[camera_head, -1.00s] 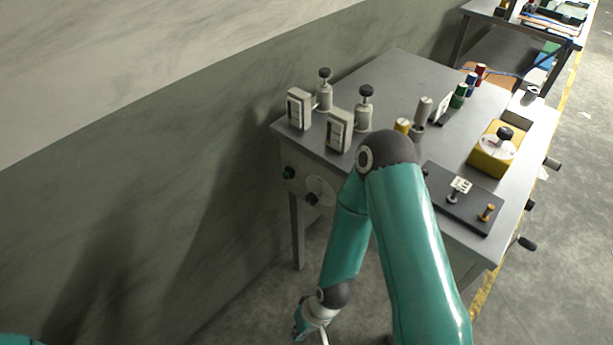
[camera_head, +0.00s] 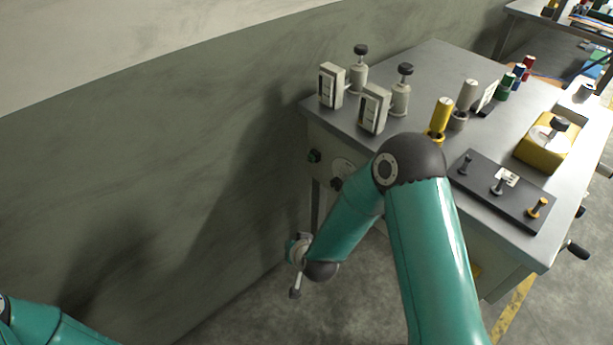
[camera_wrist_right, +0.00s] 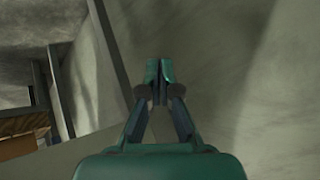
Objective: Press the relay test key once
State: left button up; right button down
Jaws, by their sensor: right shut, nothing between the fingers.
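A dark plate (camera_head: 502,188) lies near the front edge of the grey table and carries three small knobbed posts: a dark one (camera_head: 465,163), a grey one (camera_head: 499,185) beside a small white label, and a brass one (camera_head: 538,207). I cannot read the label or tell which part is the relay test key. My right gripper (camera_head: 296,280) hangs low in front of the wall, left of the table and clear of it. In the right wrist view its fingers (camera_wrist_right: 158,75) are shut and empty. My left arm shows at the bottom left; its gripper is out of view.
On the table (camera_head: 430,70) stand two pale boxes (camera_head: 374,108) with black-topped posts behind, yellow and grey cylinders (camera_head: 441,115), several coloured spools and a yellow block with a dial (camera_head: 545,145). Black knobs (camera_head: 578,249) stick out at its side. The wall is close on the left.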

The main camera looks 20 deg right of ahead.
aim_at(311, 158)
pick_arm(q)
notch_tip(311, 158, down, 12)
jog(key=b, duration=0.9)
jog(key=shift+r, duration=0.25)
pick_arm(e)
jog(key=w+r+m+t+h, duration=0.6)
jog(key=w+r+m+h, duration=0.1)
jog(key=w+r, duration=0.4)
jog(key=shift+w+r+h, duration=0.2)
jog(key=shift+r+h, duration=0.1)
jog(key=shift+r, duration=0.45)
jog(key=shift+d, duration=0.15)
jog(key=w+d, duration=0.3)
jog(key=d, duration=0.5)
jog(key=shift+w+d, duration=0.1)
jog(key=shift+d, duration=0.05)
pick_arm(q)
jog(key=shift+f, duration=0.1)
pick_arm(e)
jog(key=shift+w+d, duration=0.25)
jog(key=shift+d, duration=0.1)
